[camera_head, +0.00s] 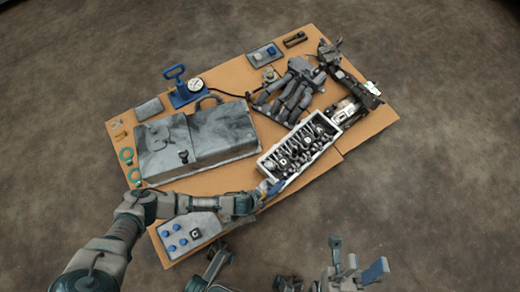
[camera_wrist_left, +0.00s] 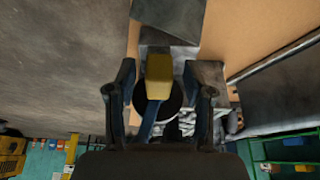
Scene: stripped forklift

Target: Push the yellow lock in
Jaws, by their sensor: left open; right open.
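The yellow lock (camera_wrist_left: 158,76) shows in the left wrist view as a small yellow block with a blue part below it, in front of a dark round shape. My left gripper (camera_wrist_left: 158,68) is open, with one finger on each side of the lock in the picture; I cannot tell whether they touch it. In the head view my left gripper (camera_head: 266,190) is at the near end of the parts tray, and the lock is too small to make out there. My right gripper (camera_head: 354,271) is open and empty at the bottom, off the board's near side.
A cardboard-coloured board (camera_head: 330,170) carries a tray of metal parts (camera_head: 262,163), a grey case (camera_head: 195,140), a blue pump with gauge (camera_head: 180,90) and a panel with blue buttons (camera_head: 188,234). Dark grippers or tools (camera_head: 290,95) lie at the back. Bare floor surrounds it.

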